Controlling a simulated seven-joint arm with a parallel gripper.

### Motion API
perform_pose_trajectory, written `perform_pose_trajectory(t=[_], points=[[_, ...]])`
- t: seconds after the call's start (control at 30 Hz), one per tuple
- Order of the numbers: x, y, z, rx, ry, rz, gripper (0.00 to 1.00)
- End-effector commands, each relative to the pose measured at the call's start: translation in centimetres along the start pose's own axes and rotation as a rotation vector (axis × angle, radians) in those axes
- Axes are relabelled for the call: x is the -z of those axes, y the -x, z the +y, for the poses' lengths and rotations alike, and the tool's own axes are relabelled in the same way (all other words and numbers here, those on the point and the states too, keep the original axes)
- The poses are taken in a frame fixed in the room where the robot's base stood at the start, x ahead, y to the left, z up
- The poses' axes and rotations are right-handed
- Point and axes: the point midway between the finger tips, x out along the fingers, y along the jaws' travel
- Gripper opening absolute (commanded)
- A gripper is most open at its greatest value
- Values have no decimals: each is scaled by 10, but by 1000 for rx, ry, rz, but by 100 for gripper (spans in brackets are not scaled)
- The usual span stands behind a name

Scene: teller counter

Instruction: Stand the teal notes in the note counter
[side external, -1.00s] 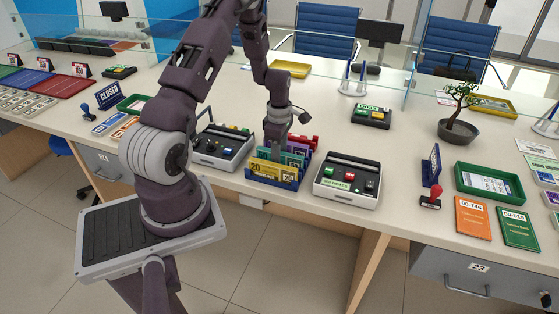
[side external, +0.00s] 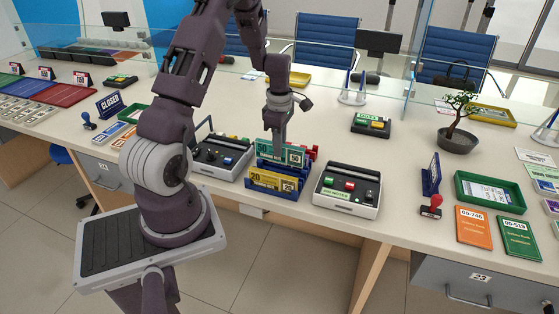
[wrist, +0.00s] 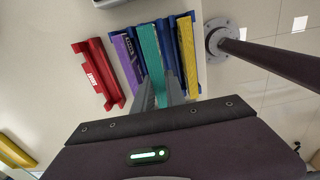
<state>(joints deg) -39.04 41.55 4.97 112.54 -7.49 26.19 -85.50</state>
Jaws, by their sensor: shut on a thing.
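The teal notes (side external: 268,150) stand upright in my gripper (side external: 280,143), raised above the blue note rack (side external: 284,199). In the wrist view the teal notes (wrist: 151,56) lie between the two fingers of my gripper (wrist: 159,92), which is shut on them. Yellow notes (side external: 266,181) stand in the front of the rack. Purple notes (wrist: 124,58) show in the rack in the wrist view. Two grey counter machines flank the rack: one on the right (side external: 346,199) with a green label, and one on the left (side external: 207,169). I cannot tell which is the note counter.
A red holder (wrist: 92,74) stands just behind the rack. A red stamp (side external: 431,209), a blue sign (side external: 431,175) and a green tray (side external: 489,192) lie to the right. Behind are a potted bonsai (side external: 456,138) and a glass screen. The counter between the right machine and the stamp is clear.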

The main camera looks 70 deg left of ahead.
Motion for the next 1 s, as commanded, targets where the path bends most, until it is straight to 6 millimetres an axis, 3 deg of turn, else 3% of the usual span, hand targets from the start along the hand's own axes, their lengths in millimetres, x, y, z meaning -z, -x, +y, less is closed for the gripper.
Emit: perform_pose_trajectory(t=[0.1, 0.27, 0.37, 0.5, 0.6, 0.7, 0.8, 1.0], points=[[-1, 23, 1, -4, -1, 0, 0], [-23, 34, 17, -2, -1, -1, 0], [-59, 33, 36, -2, -1, -1, 0], [-124, 32, 54, -1, -1, -1, 0], [-168, 32, 58, 0, -1, -1, 0], [-198, 33, 57, 0, -1, -1, 0], [-213, 33, 55, 1, -1, 0, 0], [-215, 23, 55, 2, 2, 1, 0]])
